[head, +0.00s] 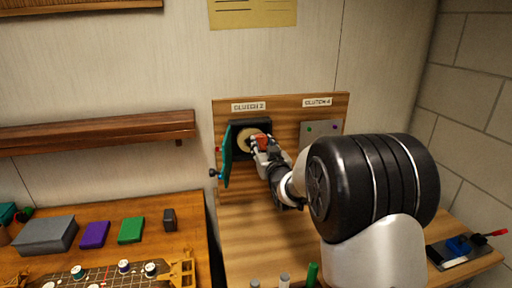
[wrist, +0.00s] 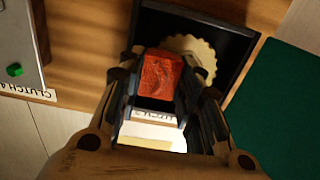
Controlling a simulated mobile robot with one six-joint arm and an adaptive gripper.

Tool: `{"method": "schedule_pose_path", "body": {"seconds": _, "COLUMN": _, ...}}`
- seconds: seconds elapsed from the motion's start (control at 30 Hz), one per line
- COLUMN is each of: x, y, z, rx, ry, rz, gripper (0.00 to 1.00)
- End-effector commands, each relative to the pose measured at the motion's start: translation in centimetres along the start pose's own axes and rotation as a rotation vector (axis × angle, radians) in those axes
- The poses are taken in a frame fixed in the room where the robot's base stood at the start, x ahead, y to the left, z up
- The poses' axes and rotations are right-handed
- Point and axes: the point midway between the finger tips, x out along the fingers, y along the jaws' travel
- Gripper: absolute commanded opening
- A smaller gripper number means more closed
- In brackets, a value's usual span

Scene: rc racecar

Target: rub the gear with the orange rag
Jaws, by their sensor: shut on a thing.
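The gear (head: 245,141) is a cream toothed disc inside the dark open box (head: 238,126) under the "CLUTCH 2" label. In the wrist view the gear (wrist: 193,52) shows behind the rag, partly hidden by it and by a finger. My gripper (head: 262,143) is at the front of the open box. It is shut on the orange rag (wrist: 160,75), a folded orange-red block between the fingertips. The rag (head: 262,141) overlaps the right side of the gear in the head view. I cannot tell whether the rag touches the gear.
A teal door (head: 226,160) stands open at the box's left. A closed grey panel (head: 320,131) labelled "CLUTCH 4" is to the right. A wooden table (head: 190,215) at left holds colored blocks and a racecar chassis. A wooden shelf (head: 100,130) is on the wall.

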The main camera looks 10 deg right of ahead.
Motion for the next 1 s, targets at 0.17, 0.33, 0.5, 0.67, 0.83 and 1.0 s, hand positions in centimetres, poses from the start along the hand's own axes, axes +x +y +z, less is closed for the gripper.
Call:
{"method": "schedule_pose_path", "body": {"seconds": 0.17, "x": 0.1, "y": 0.6, "z": 0.0, "rx": 0.000, "ry": 0.001, "rz": 0.000, "gripper": 0.14}}
{"method": "schedule_pose_path", "body": {"seconds": 0.33, "x": 0.1, "y": -0.2, "z": -0.1, "rx": 0.000, "ry": 0.001, "rz": -0.002, "gripper": 0.14}}
{"method": "schedule_pose_path", "body": {"seconds": 0.5, "x": 0.2, "y": -1.8, "z": -0.1, "rx": 0.001, "ry": 0.002, "rz": -0.003, "gripper": 0.14}}
{"method": "schedule_pose_path", "body": {"seconds": 0.67, "x": 0.3, "y": -2.8, "z": -0.1, "rx": 0.000, "ry": 0.002, "rz": -0.003, "gripper": 0.14}}
{"method": "schedule_pose_path", "body": {"seconds": 0.83, "x": 0.2, "y": -3.7, "z": -0.1, "rx": -0.001, "ry": 0.003, "rz": -0.004, "gripper": 0.14}}
{"method": "schedule_pose_path", "body": {"seconds": 1.0, "x": 0.1, "y": -5.3, "z": -0.1, "rx": -0.001, "ry": 0.003, "rz": -0.005, "gripper": 0.14}}
